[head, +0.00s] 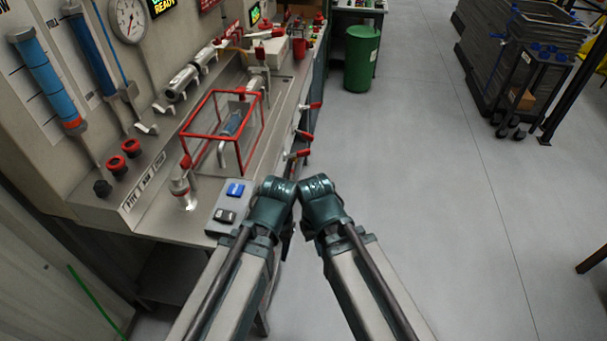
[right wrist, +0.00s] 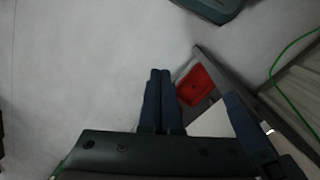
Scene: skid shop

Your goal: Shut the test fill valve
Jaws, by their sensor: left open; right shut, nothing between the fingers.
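Several red-handled levers (head: 298,154) sit along the front edge of the steel bench. A fitting with a red top (head: 183,188) stands near the bench's front left. I cannot tell which of these is the test fill valve; the labels are too small to read. In the head view my two arms rise from the bottom, and their jaws are hidden. In the right wrist view my right gripper (right wrist: 160,75) is shut and empty above the floor. Blue fingers at the right of that view look like my left gripper (right wrist: 262,130), spread and empty. Neither touches a valve.
A red wire cage (head: 207,137) covers a blue cylinder on the bench. A switch box (head: 229,205) is at the near corner, close to my left arm. A green bin (head: 361,58) stands beyond. Dark racks (head: 520,60) are far right. The floor right of the bench is clear.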

